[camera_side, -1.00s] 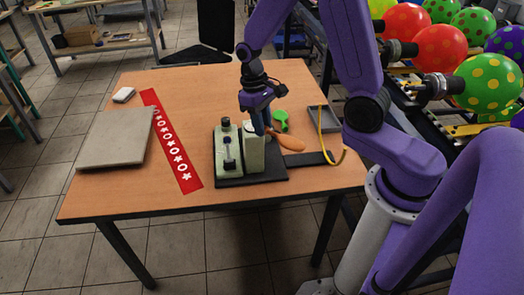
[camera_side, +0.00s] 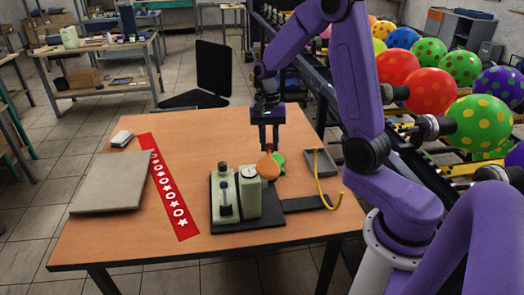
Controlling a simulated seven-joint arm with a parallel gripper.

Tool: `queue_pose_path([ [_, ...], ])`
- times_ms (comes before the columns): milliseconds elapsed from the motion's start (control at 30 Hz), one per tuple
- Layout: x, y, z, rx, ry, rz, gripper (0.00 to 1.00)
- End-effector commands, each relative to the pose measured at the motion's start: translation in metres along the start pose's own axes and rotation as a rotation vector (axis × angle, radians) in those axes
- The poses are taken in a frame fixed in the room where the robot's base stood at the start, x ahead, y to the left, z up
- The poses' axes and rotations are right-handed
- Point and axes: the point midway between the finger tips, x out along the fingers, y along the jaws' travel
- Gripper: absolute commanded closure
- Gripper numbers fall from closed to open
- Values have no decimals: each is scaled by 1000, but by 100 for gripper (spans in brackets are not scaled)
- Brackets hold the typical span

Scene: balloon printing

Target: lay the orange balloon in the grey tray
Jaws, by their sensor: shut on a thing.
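An orange balloon (camera_side: 268,167) hangs from my gripper (camera_side: 268,150), just behind and right of the pale green device. My gripper points down and is shut on the balloon's upper end. The grey tray (camera_side: 334,170) lies at the right side of the wooden table, to the right of the balloon. No balloon shows in the part of the tray in view. A green balloon (camera_side: 280,158) is partly hidden behind the orange one.
The pale green device (camera_side: 248,196) with a gauge stands on a dark base in front of the balloon. A red patterned strip (camera_side: 172,195) and a grey slab (camera_side: 112,182) lie left. Inflated balloons (camera_side: 431,90) stand beyond the table's right edge.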

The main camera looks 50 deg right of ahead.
Motion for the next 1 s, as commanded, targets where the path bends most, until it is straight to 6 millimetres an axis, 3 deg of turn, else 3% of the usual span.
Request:
queue_pose_path([
  [467, -14, 68, -99, 1230, -135, -188, 99],
  [800, -23, 141, -162, 2094, -282, -355, 99],
  [1000, -26, 180, -186, 2479, -364, -446, 99],
])
